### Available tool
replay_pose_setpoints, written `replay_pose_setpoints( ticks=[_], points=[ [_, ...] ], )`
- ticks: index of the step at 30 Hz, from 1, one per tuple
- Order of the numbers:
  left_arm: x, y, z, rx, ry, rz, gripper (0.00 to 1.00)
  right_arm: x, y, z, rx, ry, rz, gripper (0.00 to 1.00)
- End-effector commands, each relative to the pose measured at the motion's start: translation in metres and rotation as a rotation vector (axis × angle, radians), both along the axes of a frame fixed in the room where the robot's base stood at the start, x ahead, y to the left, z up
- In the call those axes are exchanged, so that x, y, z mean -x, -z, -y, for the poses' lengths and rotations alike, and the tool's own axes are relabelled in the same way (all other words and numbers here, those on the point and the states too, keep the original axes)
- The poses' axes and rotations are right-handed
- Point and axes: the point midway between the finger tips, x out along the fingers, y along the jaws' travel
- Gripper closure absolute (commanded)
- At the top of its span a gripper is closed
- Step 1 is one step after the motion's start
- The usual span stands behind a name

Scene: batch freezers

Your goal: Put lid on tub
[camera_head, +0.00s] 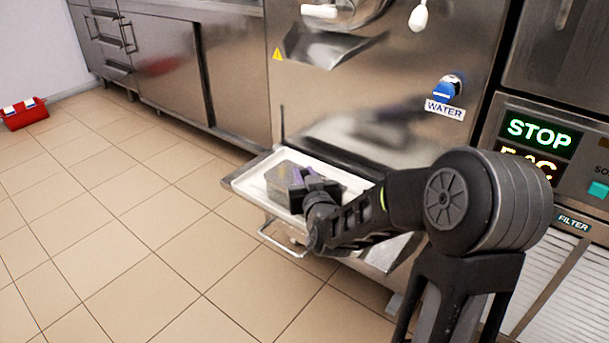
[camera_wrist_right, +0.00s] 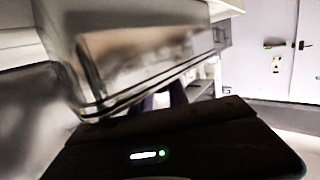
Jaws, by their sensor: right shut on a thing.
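A small, clear greyish tub (camera_head: 288,172) sits on the white tray under the machine's spout. My right gripper (camera_head: 305,180) is at the tub's right end, its purple-tipped fingers low over it. Those fingers show partly in the right wrist view (camera_wrist_right: 165,98), shut on what looks like the lid; its outline cannot be separated from the tub in the head view. A large, clear, shiny body with a dark double rim (camera_wrist_right: 140,60) fills the upper left of the wrist view. Whether the lid is seated cannot be told. My left gripper is not in view.
The white tray (camera_head: 335,174) juts from the steel machine (camera_head: 370,90), with a chute (camera_head: 325,45) above it. A control panel (camera_head: 545,145) stands to the right. A red box (camera_head: 25,115) lies far left. The tiled floor (camera_head: 130,220) is clear.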

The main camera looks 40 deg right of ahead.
Motion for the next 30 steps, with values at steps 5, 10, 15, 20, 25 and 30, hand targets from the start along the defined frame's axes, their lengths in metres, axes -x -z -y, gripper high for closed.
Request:
replay_pose_setpoints(
  ticks=[5,10,15,20,25,30],
  points=[
    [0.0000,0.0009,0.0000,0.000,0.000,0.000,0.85,0.0000,0.0006,0.0000,0.000,0.000,0.000,1.00],
    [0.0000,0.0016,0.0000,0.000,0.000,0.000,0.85,0.0000,0.0012,0.0000,0.000,0.000,0.000,1.00],
    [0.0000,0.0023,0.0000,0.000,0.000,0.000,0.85,0.0000,0.0018,0.0000,0.000,0.000,0.000,1.00],
    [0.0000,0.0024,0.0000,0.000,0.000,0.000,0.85,0.0000,0.0020,-0.0001,0.000,0.000,0.000,0.77],
    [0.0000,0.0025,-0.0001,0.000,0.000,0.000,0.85,0.0000,0.0021,-0.0001,0.000,0.000,0.000,0.63],
    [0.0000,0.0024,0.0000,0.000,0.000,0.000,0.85,0.0000,0.0021,-0.0001,0.000,0.000,0.000,0.51]
  ],
)
